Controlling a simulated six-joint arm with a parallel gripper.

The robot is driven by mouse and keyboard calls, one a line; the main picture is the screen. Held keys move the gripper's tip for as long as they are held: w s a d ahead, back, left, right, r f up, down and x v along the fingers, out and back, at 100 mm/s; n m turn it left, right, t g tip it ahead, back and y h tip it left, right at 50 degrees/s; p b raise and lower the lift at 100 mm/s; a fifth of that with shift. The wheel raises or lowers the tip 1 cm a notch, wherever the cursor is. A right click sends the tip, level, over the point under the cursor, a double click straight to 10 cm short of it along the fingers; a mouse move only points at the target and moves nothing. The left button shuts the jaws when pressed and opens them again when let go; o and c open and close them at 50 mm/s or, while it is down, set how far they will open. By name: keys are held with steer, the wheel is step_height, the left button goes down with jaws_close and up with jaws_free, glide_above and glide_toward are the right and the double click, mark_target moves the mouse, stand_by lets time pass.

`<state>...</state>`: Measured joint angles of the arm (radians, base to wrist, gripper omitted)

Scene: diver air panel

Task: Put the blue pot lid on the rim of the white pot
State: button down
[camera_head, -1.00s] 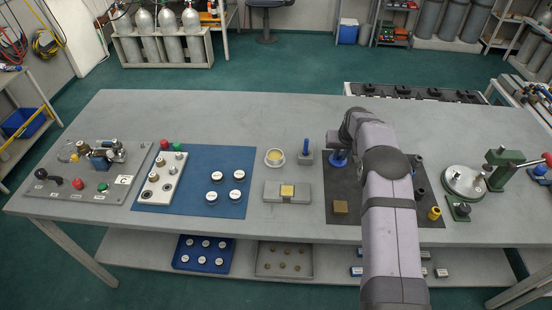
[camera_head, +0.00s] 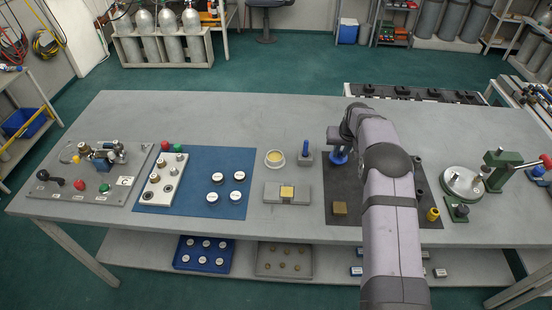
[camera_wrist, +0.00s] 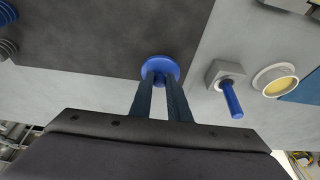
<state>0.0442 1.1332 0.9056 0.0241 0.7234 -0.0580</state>
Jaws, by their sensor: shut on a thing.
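The blue pot lid (camera_head: 338,159) is a round blue disc with a knob, over the dark mat's upper left part. It also shows in the wrist view (camera_wrist: 160,66). My gripper (camera_wrist: 160,82) is shut on the lid's knob, with the disc beyond the fingertips. I cannot tell how far the lid is above the mat. The white pot (camera_head: 275,158) is a small round white vessel, yellow inside, on the grey table left of the lid. In the wrist view the pot (camera_wrist: 260,79) is at the right, apart from the lid, with its rim uncovered.
A grey block with an upright blue peg (camera_head: 306,147) stands between lid and pot. A grey fixture with a yellow square (camera_head: 272,192) lies below the pot. A blue mat (camera_head: 190,202) with white round pieces is at left. The table behind the pot is clear.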

steer(key=shift+r, duration=0.15)
steer(key=shift+s+a+r, duration=0.1)
steer(key=shift+a+r, duration=0.25)
steer(key=s+a+r+n+y+p, duration=0.1)
steer(key=s+a+r+n+p, duration=0.3)
steer(key=a+r, duration=0.55)
steer(key=n+y, duration=0.1)
steer(key=n, duration=0.1)
glide_above(276, 160)
step_height(276, 160, down, 3)
steer(key=shift+f+g+p, duration=0.25)
steer(key=shift+g+p, duration=0.05)
steer(key=shift+p, duration=0.15)
steer(key=shift+f, duration=0.15)
steer(key=shift+f+b, duration=0.95)
steer(key=shift+f, duration=0.95)
steer(key=shift+f+b, duration=0.8)
steer(key=shift+f, duration=0.15)
steer(key=shift+b, duration=0.4)
